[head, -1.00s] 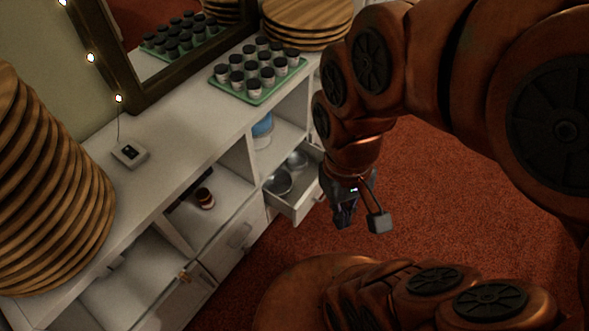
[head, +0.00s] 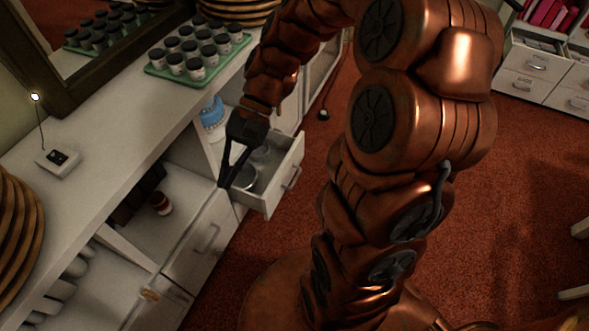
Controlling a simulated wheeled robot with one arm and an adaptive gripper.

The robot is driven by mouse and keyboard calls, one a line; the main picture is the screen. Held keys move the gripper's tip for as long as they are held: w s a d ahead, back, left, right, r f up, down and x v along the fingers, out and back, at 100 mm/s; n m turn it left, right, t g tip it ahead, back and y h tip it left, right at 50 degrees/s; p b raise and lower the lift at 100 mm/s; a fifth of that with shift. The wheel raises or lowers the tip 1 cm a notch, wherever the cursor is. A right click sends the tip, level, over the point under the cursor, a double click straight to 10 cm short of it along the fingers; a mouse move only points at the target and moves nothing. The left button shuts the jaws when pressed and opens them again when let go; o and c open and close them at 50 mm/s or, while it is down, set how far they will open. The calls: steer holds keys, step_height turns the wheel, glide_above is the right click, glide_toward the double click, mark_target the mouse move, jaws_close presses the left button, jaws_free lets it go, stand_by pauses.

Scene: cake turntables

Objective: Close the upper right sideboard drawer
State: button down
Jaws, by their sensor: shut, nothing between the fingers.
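The open sideboard drawer (head: 290,172) is pulled out from the white sideboard (head: 120,135), with its handle on the front face. Round metal tins (head: 246,180) lie inside it. My gripper (head: 227,182) is shut and empty, pointing down at the drawer's left rear side, close to the sideboard front. I cannot tell whether it touches the drawer. My arm and gripper hide part of the drawer's inside and the shelf above it.
A green tray (head: 160,72) of dark-lidded jars stands on the sideboard top. A blue-topped container (head: 212,112) sits on the open shelf. A closed drawer (head: 205,238) is left of the open one. Red carpet (head: 330,145) is free in front.

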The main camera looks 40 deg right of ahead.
steer(key=w+d+f+m+t+y+b, duration=0.4)
steer(key=w+d+f+m+t+b, duration=0.15)
steer(key=w+d+f, duration=0.35)
steer(key=w+d+f+m+t+y+b, duration=0.35)
steer(key=w+d+f+m+b, duration=0.3)
steer(key=f, duration=0.55)
steer(key=w+d+f+m+t+h+b, duration=0.15)
steer(key=d+f+m+t+b, duration=0.35)
steer(key=d+f, duration=0.75)
steer(key=m+t+h+b, duration=0.3)
steer(key=m+t+h, duration=0.2)
steer(key=m+h, duration=0.15)
glide_toward(288, 161)
steer(key=shift+y, duration=0.35)
steer(key=b+x, duration=0.2)
steer(key=x, duration=0.1)
steer(key=b+x, duration=0.2)
steer(key=x, duration=0.1)
steer(key=shift+d+f, duration=0.1)
steer(key=shift+f, duration=0.15)
steer(key=shift+w+a+r, duration=0.1)
steer(key=shift+w+a, duration=0.15)
steer(key=shift+w, duration=0.35)
steer(key=shift+w, duration=0.1)
